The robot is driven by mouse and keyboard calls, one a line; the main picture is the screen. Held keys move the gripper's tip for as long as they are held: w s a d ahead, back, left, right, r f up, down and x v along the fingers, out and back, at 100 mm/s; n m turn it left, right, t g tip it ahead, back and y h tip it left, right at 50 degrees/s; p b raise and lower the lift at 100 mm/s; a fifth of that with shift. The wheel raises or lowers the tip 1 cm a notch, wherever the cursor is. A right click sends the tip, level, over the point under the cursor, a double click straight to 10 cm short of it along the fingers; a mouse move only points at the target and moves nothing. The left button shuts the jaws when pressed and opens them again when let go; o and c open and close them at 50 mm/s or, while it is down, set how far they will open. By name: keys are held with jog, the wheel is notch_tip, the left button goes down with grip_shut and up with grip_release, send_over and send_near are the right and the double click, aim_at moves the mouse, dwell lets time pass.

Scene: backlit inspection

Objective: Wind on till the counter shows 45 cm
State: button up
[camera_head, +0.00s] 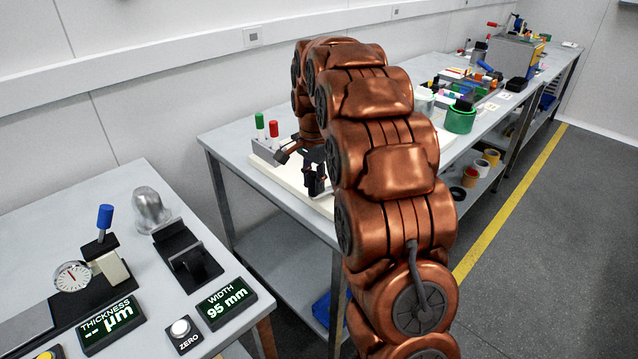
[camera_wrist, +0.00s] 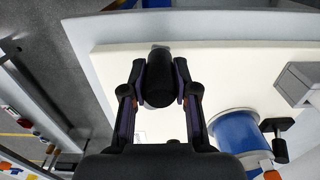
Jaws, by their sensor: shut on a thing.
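In the wrist view my gripper (camera_wrist: 159,98) is shut on a black rounded knob (camera_wrist: 158,76), one finger on each side of it. What the knob is fixed to is hidden. A blue drum or spool (camera_wrist: 236,131) with pale rims lies to the right, with a black clamp-like part (camera_wrist: 281,139) beside it. In the head view my gripper (camera_head: 316,178) is low over a cream board (camera_head: 268,157) on the middle bench, and my arm hides much of that area. No counter reading in cm is visible.
A red-topped post (camera_head: 273,128) and a green-topped post (camera_head: 260,121) stand behind my gripper. The near-left bench holds a dial gauge (camera_head: 73,276), a thickness display (camera_head: 110,323) and a width display (camera_head: 226,299) showing 95 mm. A green tape roll (camera_head: 460,120) sits right of my arm.

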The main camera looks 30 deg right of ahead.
jog(key=shift+w+d, duration=0.1)
jog(key=shift+w, duration=0.1)
jog(key=shift+w+d+p, duration=0.2)
jog(key=shift+w, duration=0.6)
jog(key=shift+w+d+p, duration=0.2)
jog(key=shift+w, duration=0.6)
jog(key=shift+w+d+p, duration=0.5)
jog(key=shift+w+d, duration=0.35)
jog(key=shift+w, duration=0.3)
jog(key=shift+w+d+f, duration=0.1)
jog(key=shift+d, duration=0.05)
